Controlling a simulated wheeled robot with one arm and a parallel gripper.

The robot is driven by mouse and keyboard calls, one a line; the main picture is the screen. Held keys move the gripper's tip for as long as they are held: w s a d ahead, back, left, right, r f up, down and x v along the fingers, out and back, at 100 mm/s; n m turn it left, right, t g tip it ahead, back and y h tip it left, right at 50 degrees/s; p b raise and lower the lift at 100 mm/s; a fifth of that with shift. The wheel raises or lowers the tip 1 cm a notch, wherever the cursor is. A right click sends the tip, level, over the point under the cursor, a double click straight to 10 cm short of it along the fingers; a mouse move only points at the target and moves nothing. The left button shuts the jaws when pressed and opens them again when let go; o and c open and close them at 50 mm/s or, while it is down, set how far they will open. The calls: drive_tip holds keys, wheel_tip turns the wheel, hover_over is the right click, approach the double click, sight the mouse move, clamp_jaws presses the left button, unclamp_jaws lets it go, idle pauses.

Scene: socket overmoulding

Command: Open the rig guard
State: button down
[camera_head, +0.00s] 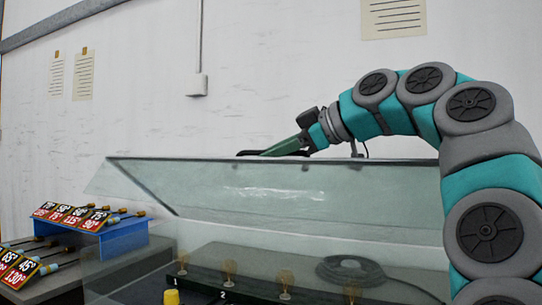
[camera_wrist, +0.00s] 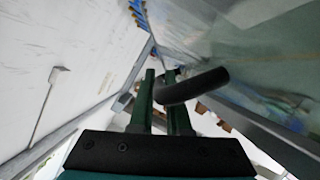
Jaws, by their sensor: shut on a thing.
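The rig guard (camera_head: 330,205) is a clear, greenish panel in a thin dark frame. It is tilted up, with its upper edge high over the rig and a gap showing at its left side. My gripper (camera_head: 275,150) is at this upper edge, shut on the black guard handle (camera_head: 248,153). In the wrist view the handle (camera_wrist: 200,84) is a dark round bar across the green fingers of my gripper (camera_wrist: 162,90). The guard panel (camera_wrist: 225,45) fills the upper right there. Part of the handle is hidden by the fingers.
Inside the rig, amber pieces (camera_head: 229,268) stand at numbered places beside a coiled black cable (camera_head: 350,270). A yellow knob (camera_head: 171,297) is at the front. A blue rack (camera_head: 110,240) with temperature-labelled tools stands at left. The white wall (camera_head: 270,80) is behind.

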sight(295, 153)
drive_tip(key=shift+w, duration=0.1)
drive_tip(key=c, duration=0.9)
unclamp_jaws()
drive_tip(key=shift+d, duration=0.1)
drive_tip(key=v, duration=0.5)
drive_tip(key=shift+d+r, duration=0.1)
drive_tip(key=shift+d, duration=0.35)
drive_tip(key=shift+v, duration=0.9)
